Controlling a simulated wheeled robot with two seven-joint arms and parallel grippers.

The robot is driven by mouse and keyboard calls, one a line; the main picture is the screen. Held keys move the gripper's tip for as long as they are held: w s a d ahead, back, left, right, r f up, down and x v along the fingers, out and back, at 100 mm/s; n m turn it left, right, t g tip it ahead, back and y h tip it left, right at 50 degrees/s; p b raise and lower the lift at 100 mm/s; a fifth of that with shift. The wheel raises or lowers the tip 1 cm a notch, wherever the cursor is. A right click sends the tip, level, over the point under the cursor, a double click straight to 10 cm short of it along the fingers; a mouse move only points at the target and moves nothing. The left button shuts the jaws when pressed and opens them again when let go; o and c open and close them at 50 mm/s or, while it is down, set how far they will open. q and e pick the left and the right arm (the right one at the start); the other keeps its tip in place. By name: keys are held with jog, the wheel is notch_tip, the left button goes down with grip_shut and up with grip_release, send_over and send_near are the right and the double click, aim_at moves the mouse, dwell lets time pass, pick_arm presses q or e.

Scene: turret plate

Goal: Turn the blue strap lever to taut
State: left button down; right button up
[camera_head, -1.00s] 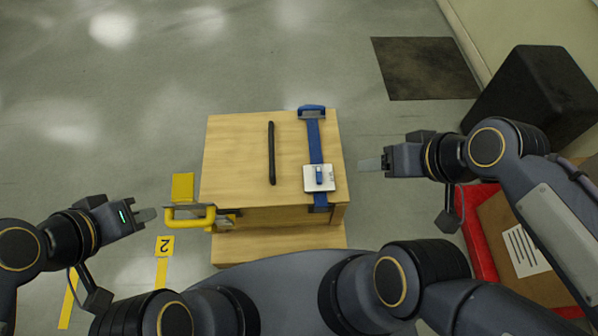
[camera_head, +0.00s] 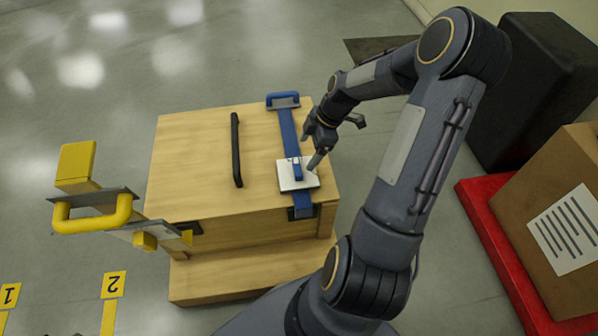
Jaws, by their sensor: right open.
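The blue strap lever (camera_head: 298,169) is a small blue handle on a white square plate (camera_head: 286,183) near the front right of the wooden box top. The lever lies roughly in line with the blue strap (camera_head: 288,132), which runs from a blue bracket (camera_head: 283,101) at the back edge down over the front. My right gripper (camera_head: 311,154) is over the box's right part, its fingers pointing down beside the lever. It is open, and I see no grip on the lever. Marks on the plate are too small to read. My left gripper is out of view.
A black bar handle (camera_head: 236,150) is on the box top (camera_head: 190,150), left of the strap. A yellow handle (camera_head: 92,214) on a metal plate juts out at the box's front left. A cardboard box (camera_head: 555,225) on a red base (camera_head: 500,255) and a black block (camera_head: 535,90) stand right.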

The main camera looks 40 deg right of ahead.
aim_at(298, 167)
jog(key=b+x, duration=0.2)
jog(key=x, duration=0.5)
jog(key=shift+c, duration=0.2)
jog(key=c, duration=0.9)
